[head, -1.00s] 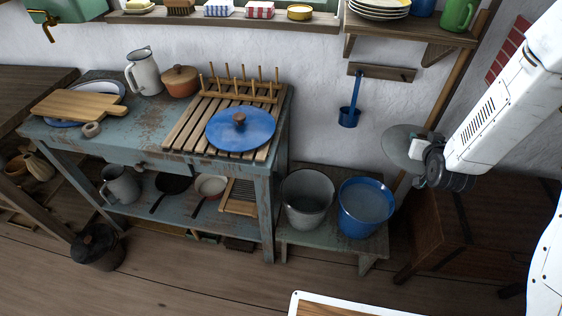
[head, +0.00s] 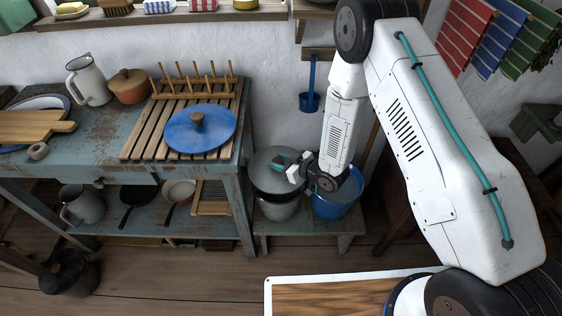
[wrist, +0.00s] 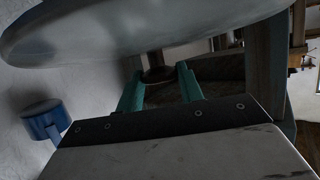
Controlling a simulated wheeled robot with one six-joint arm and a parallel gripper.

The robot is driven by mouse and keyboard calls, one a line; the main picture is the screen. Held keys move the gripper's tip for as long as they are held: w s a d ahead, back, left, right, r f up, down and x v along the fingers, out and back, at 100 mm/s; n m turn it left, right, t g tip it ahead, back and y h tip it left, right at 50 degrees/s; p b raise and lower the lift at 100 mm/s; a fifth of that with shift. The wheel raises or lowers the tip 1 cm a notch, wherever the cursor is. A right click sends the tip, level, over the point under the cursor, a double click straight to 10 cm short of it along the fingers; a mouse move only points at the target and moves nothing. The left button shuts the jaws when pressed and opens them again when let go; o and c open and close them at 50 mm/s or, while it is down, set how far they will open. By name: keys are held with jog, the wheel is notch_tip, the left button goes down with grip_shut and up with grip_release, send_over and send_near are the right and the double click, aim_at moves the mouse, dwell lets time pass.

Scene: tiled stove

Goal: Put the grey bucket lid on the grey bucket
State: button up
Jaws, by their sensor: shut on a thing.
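The round grey bucket lid (head: 264,181) is held level over the grey bucket (head: 278,209) in the head view. It hides the bucket's mouth, and only the lower wall shows beneath it. Whether the lid touches the rim cannot be told. My gripper (head: 281,161) is shut on the lid's knob from the right side.
A blue bucket (head: 335,207) stands right of the grey one on the low bench (head: 300,244), partly behind my wrist. The blue-grey table (head: 100,155) with a slatted rack and blue lid is close on the left. A blue ladle (head: 310,101) hangs on the wall behind.

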dwell(0.3)
jog(key=shift+f, duration=3.15)
jog(key=o, duration=1.2)
jog(key=shift+d, duration=0.1)
jog(key=v, duration=0.7)
jog(key=shift+s+d+r, duration=0.2)
jog(key=shift+s+d, duration=0.05)
